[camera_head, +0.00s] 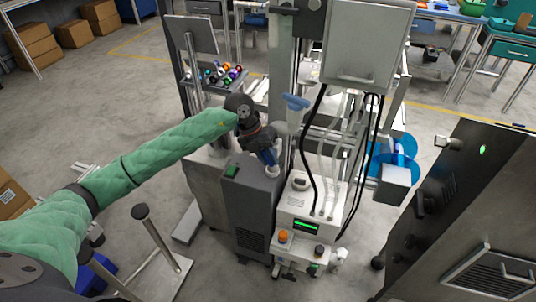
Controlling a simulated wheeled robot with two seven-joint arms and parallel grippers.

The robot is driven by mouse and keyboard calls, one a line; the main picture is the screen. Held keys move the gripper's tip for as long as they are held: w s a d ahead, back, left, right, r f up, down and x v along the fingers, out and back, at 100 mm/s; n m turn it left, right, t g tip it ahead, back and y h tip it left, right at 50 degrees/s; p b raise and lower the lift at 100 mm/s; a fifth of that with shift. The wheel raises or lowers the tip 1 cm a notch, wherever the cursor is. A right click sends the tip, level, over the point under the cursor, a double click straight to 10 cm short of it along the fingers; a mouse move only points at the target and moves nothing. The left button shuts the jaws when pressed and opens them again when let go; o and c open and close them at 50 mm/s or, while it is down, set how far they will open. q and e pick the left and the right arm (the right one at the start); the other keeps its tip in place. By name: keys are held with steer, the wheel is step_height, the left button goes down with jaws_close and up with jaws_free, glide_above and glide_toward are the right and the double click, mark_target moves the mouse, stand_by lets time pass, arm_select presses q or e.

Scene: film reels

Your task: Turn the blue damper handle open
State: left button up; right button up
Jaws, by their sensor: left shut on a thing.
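The blue damper handle (268,157) is a dark blue piece above a whitish fitting (273,172) on top of the dark grey cabinet (250,197). My left gripper (264,147) reaches in from the left, tilted down, and is shut on the handle. The dark wrist and jaws cover part of the handle, so its exact angle is hard to tell. My right gripper is not in view.
A light blue fitting (295,102) tops a grey pipe just right of my wrist. A white machine (308,205) with black cables stands to the right. A monitor (191,34) stands behind. Open floor (100,120) lies at left.

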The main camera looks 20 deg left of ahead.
arm_select(q)
steer(key=shift+y, duration=2.5)
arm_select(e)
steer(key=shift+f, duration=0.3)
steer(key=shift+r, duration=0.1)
arm_select(q)
steer(key=o, duration=0.7)
steer(key=shift+f, duration=0.1)
